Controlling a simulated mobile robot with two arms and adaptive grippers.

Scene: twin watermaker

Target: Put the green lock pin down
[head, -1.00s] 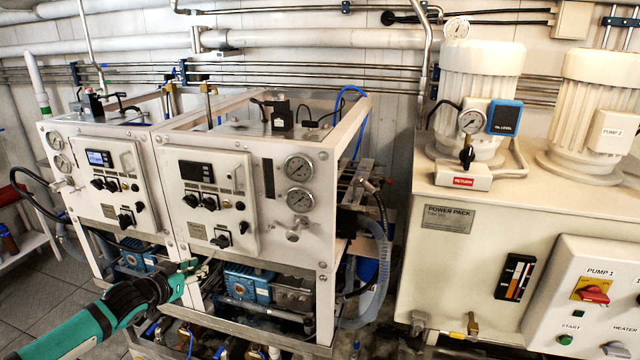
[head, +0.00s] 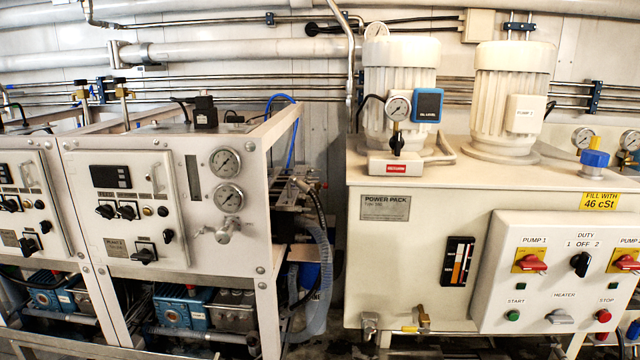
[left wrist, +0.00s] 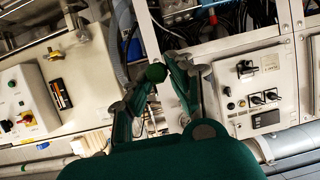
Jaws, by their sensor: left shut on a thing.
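In the left wrist view my left gripper (left wrist: 158,85) has its two green fingers closed around a small item. The rounded green end of the lock pin (left wrist: 156,72) shows between the fingertips; the rest of the pin is hidden or too small to make out. The pin is held in the air, with the machines behind it. My left gripper does not show clearly in the head view. My right gripper is in neither view.
The white watermaker frame (head: 266,258) with its control panel (head: 125,205) stands at the left. The power pack cabinet (head: 415,235) stands at the right, with two pump motors on top and a switch panel (head: 545,295) on its front. A narrow gap with hoses (head: 320,270) separates them.

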